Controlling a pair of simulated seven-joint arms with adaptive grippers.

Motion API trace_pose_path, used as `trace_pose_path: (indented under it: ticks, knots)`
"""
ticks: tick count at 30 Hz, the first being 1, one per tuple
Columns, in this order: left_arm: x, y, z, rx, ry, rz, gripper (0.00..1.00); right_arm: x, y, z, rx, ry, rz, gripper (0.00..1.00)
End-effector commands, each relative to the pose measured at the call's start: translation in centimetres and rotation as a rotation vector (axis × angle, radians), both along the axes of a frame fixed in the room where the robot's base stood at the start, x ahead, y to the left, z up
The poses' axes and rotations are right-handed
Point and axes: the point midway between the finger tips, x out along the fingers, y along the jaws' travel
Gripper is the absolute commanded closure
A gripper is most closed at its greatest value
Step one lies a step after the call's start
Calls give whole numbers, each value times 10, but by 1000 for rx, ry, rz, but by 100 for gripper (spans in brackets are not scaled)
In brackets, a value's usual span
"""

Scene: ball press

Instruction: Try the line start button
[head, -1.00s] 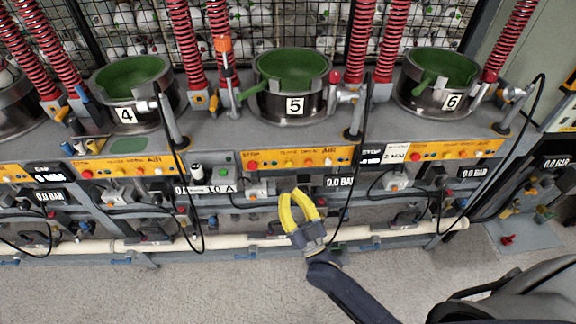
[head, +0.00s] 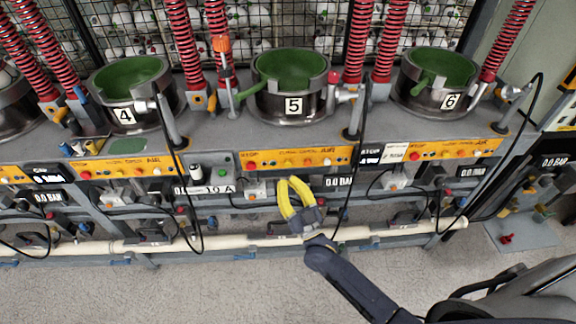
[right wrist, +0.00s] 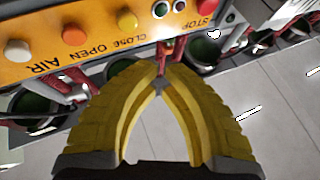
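A green button (head: 222,171) shows beside the 0 A display (head: 215,189), on the grey panel left of the orange control strip (head: 300,159) under press 5. Whether its label reads line start is too small to tell. My right gripper (head: 288,180), with curved yellow fingers, is just below that strip, right of the green button and apart from it. In the right wrist view, its fingertips (right wrist: 163,70) come together with nothing between them. A green round button (right wrist: 161,9) shows at the top of that view; I cannot tell if it is the same one. My left gripper is not in view.
Press pots 4 (head: 130,85), 5 (head: 292,90) and 6 (head: 436,80) stand behind the strips. Black hoses hang on both sides of my right gripper. A cream pipe (head: 210,243) runs low along the bench. Open grey floor (head: 220,290) lies in front.

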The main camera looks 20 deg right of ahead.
Motion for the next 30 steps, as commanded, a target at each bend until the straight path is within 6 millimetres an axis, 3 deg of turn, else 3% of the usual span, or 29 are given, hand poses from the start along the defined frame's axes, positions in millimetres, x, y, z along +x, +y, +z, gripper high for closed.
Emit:
trace_pose_path:
  ticks: [12,30]
  knots:
    - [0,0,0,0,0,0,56,35,-7,0,0,-1,0,100]
    - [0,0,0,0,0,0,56,40,-8,0,0,0,-1,100]
